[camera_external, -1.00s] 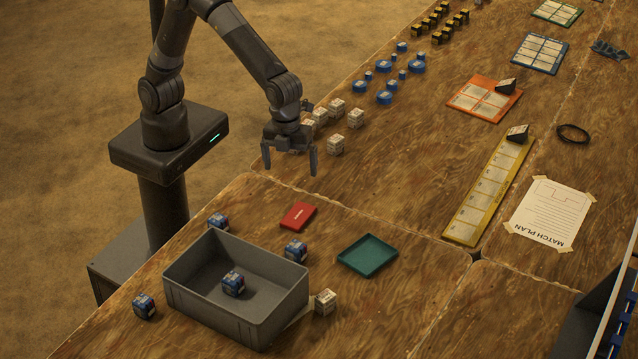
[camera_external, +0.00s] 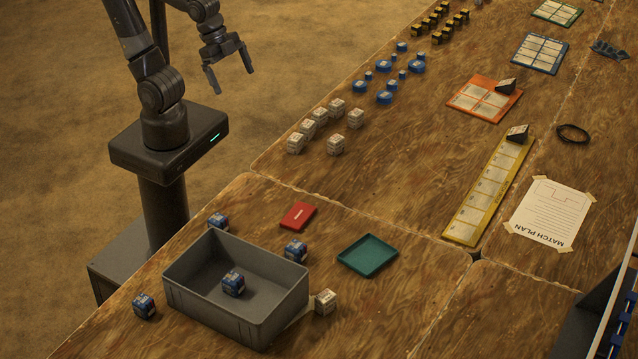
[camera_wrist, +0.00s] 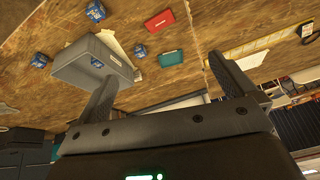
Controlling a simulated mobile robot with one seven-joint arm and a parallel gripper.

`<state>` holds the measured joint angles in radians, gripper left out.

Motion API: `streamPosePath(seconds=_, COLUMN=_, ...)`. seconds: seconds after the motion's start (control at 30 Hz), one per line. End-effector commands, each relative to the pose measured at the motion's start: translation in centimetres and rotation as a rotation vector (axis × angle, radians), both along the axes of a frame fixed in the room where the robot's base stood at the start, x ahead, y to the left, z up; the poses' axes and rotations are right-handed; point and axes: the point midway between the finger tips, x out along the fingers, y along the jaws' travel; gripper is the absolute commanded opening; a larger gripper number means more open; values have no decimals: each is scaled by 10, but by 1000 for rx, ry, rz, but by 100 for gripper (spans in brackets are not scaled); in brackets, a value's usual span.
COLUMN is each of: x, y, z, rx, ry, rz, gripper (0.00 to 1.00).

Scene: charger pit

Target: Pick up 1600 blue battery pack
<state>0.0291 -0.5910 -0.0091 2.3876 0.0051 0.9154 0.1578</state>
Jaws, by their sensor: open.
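Several blue battery packs are on the near table in the external view. One blue battery pack (camera_external: 233,284) sits inside the grey bin. Others stand on the table around it: one (camera_external: 218,222) behind the bin, one (camera_external: 296,250) at its right and one (camera_external: 144,306) at its left. Their printed numbers are too small to read. Two blue packs (camera_wrist: 96,10) also show in the wrist view, left of and above the bin. My gripper (camera_external: 231,79) is open and empty, raised beyond the table's left edge, far from the packs.
The grey bin (camera_external: 205,312) stands on the near table. A red box (camera_external: 298,216), a teal tray (camera_external: 367,256) and a white pack (camera_external: 325,302) lie near it. Several white packs (camera_external: 336,145) stand on the far table. Bare wood lies right of the teal tray.

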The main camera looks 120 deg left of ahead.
Motion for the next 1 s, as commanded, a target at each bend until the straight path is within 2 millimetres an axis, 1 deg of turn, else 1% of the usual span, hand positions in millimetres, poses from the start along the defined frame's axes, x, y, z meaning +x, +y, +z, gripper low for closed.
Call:
streamPosePath(seconds=0.03, x=-12, y=3, z=-2, rx=-18, ry=-19, rz=42, gripper=100)
streamPosePath(seconds=0.1, x=-24, y=6, z=-5, rx=-42, ry=-35, rz=96, gripper=100)
streamPosePath(seconds=0.2, x=-36, y=9, z=-9, rx=-66, ry=-52, rz=145, gripper=100)
streamPosePath(seconds=0.3, x=-42, y=10, z=-12, rx=-79, ry=-60, rz=172, gripper=100)
streamPosePath(seconds=0.4, x=-43, y=10, z=-13, rx=-82, ry=-61, rz=182, gripper=100)
streamPosePath(seconds=0.43, x=-43, y=10, z=-13, rx=-83, ry=-61, rz=183, gripper=98)
streamPosePath(seconds=0.83, x=-43, y=10, z=-12, rx=-81, ry=-61, rz=180, gripper=67)
streamPosePath(seconds=1.0, x=-43, y=10, z=-12, rx=-81, ry=-61, rz=179, gripper=67)
